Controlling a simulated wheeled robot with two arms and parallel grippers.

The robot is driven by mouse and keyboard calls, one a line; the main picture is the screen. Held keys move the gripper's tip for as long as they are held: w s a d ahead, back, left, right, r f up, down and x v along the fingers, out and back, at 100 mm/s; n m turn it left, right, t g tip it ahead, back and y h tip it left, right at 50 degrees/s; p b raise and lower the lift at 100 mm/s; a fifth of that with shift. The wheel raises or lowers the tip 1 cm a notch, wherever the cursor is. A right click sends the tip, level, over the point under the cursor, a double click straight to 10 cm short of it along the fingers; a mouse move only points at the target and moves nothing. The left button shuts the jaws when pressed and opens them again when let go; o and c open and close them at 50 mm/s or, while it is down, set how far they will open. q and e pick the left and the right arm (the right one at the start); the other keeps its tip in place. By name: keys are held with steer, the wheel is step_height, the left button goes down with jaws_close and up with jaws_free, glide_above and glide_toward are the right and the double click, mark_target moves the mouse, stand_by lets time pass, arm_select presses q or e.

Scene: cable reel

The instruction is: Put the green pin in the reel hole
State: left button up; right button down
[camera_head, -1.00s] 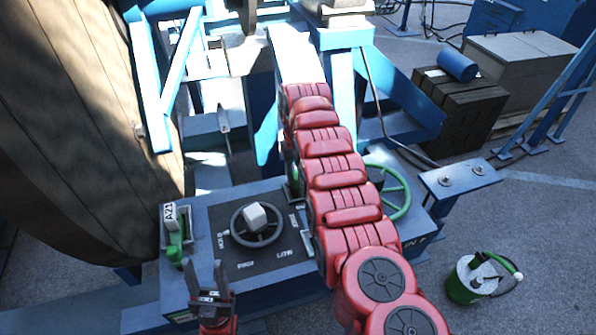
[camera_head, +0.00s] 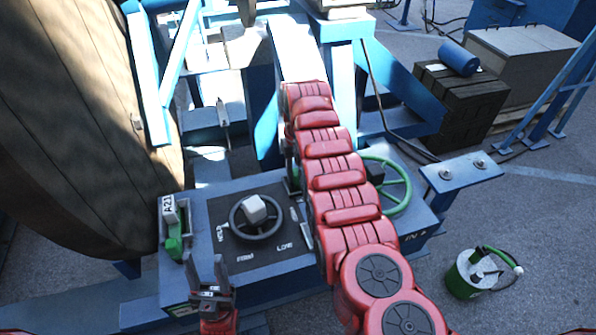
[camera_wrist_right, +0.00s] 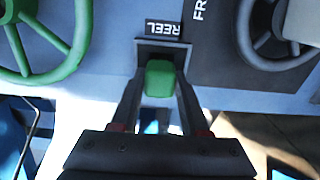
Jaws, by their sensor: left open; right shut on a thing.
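The green pin (camera_wrist_right: 158,82) shows in the right wrist view as a green block between the fingers. My right gripper (camera_wrist_right: 158,92) is shut on it, right in front of a small grey bracket (camera_wrist_right: 160,47) under a REEL label (camera_wrist_right: 165,28). The fingers hide the pin's lower part, and I cannot tell whether it sits in the reel hole. My left gripper (camera_head: 212,280) is open and empty, fingers up, at the panel's near left.
The blue-grey control panel (camera_head: 290,283) carries a dark handwheel (camera_head: 235,226) and a green wheel (camera_head: 399,205). The large wooden reel (camera_head: 75,120) stands left. A green bucket (camera_head: 460,282) stands on open ground right.

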steer(key=shift+c, duration=1.6)
jaws_free()
steer(key=shift+r, duration=0.15)
steer(key=shift+r+b, duration=0.35)
steer(key=shift+b, duration=0.05)
step_height(320, 180, up, 4)
steer(key=shift+r+b, duration=0.25)
steer(key=shift+b, duration=0.9)
step_height(320, 180, up, 4)
steer(key=shift+d+f+p, duration=0.1)
steer(key=shift+d+p, duration=0.05)
steer(key=shift+p, duration=0.45)
step_height(320, 180, up, 8)
steer(key=p, duration=0.8)
